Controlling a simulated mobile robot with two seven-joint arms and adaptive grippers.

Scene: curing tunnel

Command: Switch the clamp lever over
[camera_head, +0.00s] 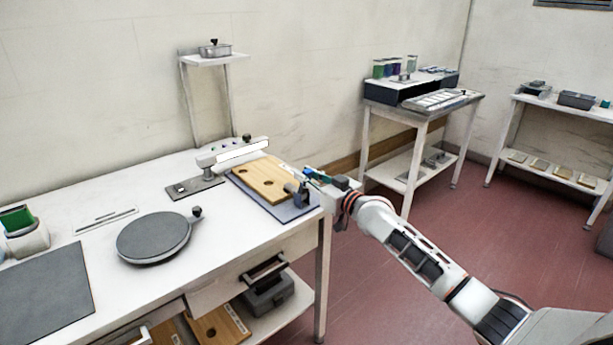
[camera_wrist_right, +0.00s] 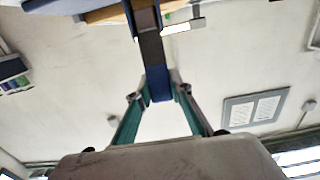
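The clamp (camera_head: 301,194) stands at the right end of a wooden board (camera_head: 264,178) on a blue-grey base plate (camera_head: 285,213), near the table's right edge. My right gripper (camera_head: 308,175) reaches in from the right at the clamp, its teal fingers partly hiding it. In the right wrist view, a dark bar with a blue end, seemingly the clamp lever (camera_wrist_right: 151,48), runs down between the fingertips of my right gripper (camera_wrist_right: 163,92). The fingertips lie close on both sides of the blue end; whether they press on it I cannot tell. My left gripper is not in view.
A pale arm on a post (camera_head: 232,152) stands behind the board. A round grey plate with a knob (camera_head: 153,238) and a dark mat (camera_head: 45,300) lie to the left. A drawer (camera_head: 255,270) is under the table top. Side tables (camera_head: 425,115) stand farther back.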

